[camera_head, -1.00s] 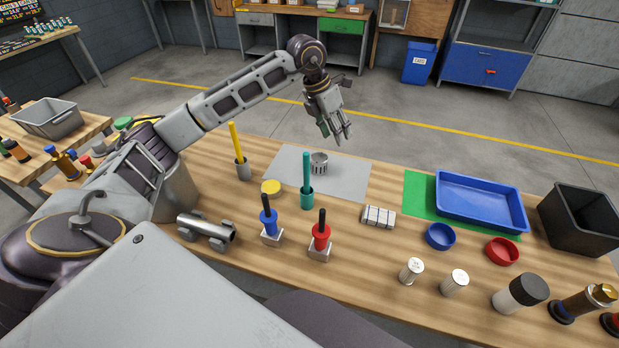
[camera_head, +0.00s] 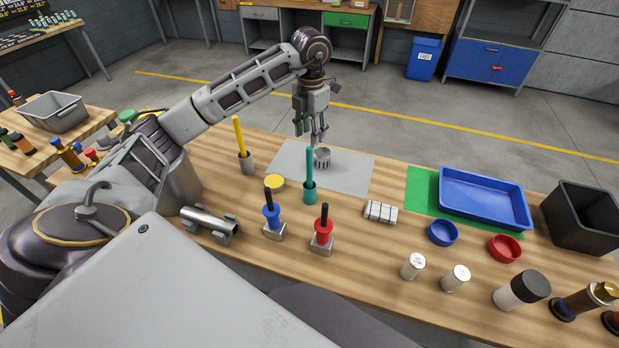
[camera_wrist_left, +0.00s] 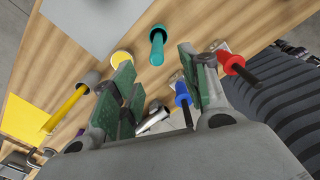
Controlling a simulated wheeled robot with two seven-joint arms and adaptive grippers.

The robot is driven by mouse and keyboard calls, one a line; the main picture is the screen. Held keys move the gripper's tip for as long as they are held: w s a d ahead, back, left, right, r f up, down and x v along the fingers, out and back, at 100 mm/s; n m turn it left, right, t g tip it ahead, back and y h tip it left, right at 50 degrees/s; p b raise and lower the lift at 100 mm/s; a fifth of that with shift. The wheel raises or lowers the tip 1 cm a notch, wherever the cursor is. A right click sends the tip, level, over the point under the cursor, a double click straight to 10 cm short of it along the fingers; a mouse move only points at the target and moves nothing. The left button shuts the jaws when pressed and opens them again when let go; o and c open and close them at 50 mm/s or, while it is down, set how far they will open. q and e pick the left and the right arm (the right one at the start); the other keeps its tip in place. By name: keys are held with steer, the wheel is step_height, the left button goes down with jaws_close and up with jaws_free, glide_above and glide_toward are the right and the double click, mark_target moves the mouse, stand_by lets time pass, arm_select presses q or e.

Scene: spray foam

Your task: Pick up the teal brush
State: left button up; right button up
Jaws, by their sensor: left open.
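The teal brush (camera_head: 309,170) stands upright in a teal holder (camera_head: 310,194) on the wooden table, in front of the grey mat. My left gripper (camera_head: 317,137) is open and empty. It hangs above the grey mat, behind the teal brush and apart from it, fingers pointing down. In the left wrist view its green-padded fingers (camera_wrist_left: 160,88) are spread. My right gripper does not show.
A yellow brush (camera_head: 239,138), a yellow lid (camera_head: 274,182), a blue-handled tool (camera_head: 271,216) and a red-handled tool (camera_head: 321,230) stand around the teal brush. A blue tray (camera_head: 484,218) lies at right.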

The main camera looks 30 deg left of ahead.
mark_target(309, 165)
arm_select(q)
steer(key=shift+f+p, duration=0.6)
steer(key=shift+f, duration=3.7)
steer(key=shift+f, duration=0.1)
steer(key=shift+a+f+p, duration=0.15)
steer(key=shift+f+p, duration=0.4)
steer(key=shift+f, duration=0.35)
steer(key=shift+w+f+p, duration=0.1)
steer(key=shift+f+p, duration=0.25)
steer(key=shift+f, duration=1.25)
jaws_close()
